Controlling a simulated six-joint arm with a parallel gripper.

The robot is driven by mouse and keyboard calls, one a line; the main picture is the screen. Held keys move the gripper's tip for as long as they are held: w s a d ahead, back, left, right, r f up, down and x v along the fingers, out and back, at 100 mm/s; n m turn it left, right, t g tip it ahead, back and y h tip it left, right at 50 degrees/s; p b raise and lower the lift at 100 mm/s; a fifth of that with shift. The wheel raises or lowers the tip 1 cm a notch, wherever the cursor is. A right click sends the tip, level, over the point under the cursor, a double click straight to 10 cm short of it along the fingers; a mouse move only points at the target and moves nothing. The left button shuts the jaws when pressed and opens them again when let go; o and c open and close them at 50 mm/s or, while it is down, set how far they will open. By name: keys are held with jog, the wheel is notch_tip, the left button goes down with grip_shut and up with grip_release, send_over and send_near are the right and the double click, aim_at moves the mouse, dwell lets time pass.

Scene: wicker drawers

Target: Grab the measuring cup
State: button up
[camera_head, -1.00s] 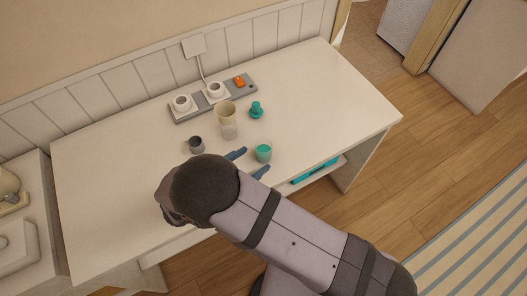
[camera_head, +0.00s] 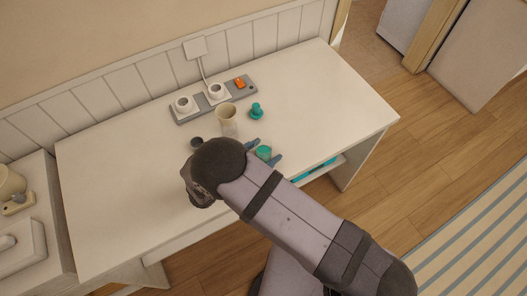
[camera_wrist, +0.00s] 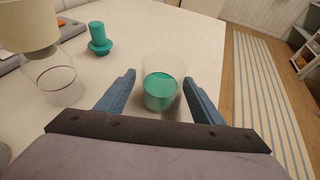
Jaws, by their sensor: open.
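The measuring cup appears to be the small clear cup with teal contents (camera_wrist: 161,88), standing upright on the white table. In the wrist view it stands between the two blue fingers of my gripper (camera_wrist: 160,92), which are open with a gap on each side. In the head view the cup (camera_head: 264,153) shows between my fingertips (camera_head: 265,152), partly hidden by my arm. I cannot tell whether a finger touches it.
A teal stopper-shaped object (camera_head: 256,111) and a tall cream-topped clear container (camera_head: 227,120) stand behind the cup. A small dark cup (camera_head: 196,144) is left of my gripper. A grey power strip (camera_head: 214,98) lies near the wall. The table's right side is clear.

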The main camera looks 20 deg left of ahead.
jog(key=c, duration=1.2)
jog(key=shift+r, duration=0.25)
jog(key=shift+r+b, duration=0.8)
jog(key=shift+r, duration=3.9)
